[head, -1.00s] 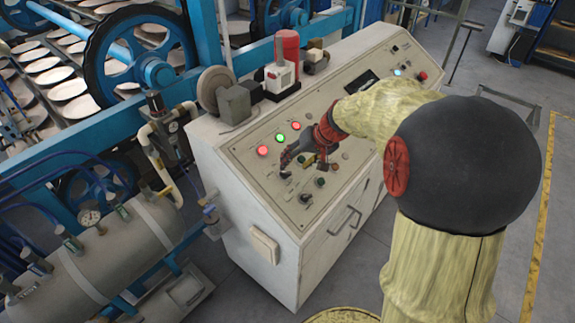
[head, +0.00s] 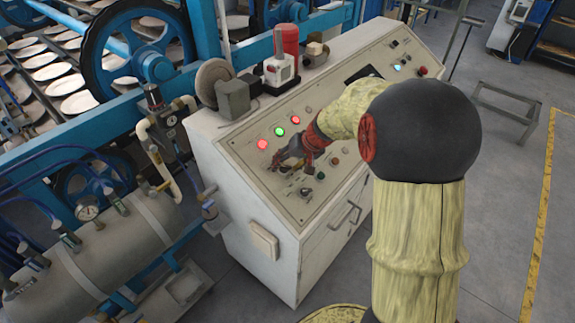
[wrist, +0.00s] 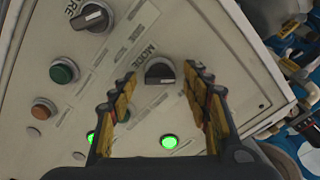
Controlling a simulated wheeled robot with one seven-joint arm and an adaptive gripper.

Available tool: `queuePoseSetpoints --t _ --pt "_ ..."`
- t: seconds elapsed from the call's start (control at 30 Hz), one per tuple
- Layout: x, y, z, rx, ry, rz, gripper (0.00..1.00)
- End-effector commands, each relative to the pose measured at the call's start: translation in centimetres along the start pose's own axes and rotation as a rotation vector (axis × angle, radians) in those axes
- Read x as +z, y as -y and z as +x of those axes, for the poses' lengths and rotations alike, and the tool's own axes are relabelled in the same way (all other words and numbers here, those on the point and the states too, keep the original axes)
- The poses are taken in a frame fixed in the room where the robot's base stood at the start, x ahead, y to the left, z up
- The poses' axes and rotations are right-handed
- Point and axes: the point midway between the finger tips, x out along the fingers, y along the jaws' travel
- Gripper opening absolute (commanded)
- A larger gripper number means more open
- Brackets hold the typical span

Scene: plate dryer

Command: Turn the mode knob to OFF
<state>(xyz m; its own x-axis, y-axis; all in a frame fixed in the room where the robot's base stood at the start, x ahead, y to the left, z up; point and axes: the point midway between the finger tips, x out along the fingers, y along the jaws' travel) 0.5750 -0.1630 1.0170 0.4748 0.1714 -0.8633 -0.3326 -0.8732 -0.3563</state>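The mode knob (wrist: 160,72) is a black rotary knob with a pale grey pointer bar, beside the printed word MODE in the wrist view. Its bar lies nearly level across that picture; I cannot read its position marks. My gripper (wrist: 160,76) is open, its yellow-padded fingertips on either side of the knob, with visible gaps. I cannot tell how far the tips are above the panel. In the head view my gripper (head: 284,161) is low over the near left part of the control panel (head: 238,147), and I cannot make out the mode knob there.
A second black knob (wrist: 92,17), a green button (wrist: 64,71) and an orange button (wrist: 43,108) lie left in the wrist view. A lit green lamp (wrist: 169,142) is below the mode knob. A lit red lamp (head: 262,144) shows in the head view.

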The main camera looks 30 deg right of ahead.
Motion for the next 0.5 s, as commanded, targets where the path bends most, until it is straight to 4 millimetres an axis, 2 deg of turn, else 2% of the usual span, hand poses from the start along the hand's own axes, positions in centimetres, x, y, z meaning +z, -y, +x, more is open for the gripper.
queuePoseSetpoints --t 0.5 --pt "0.01 -0.01 -0.02 0.000 0.000 0.000 0.18"
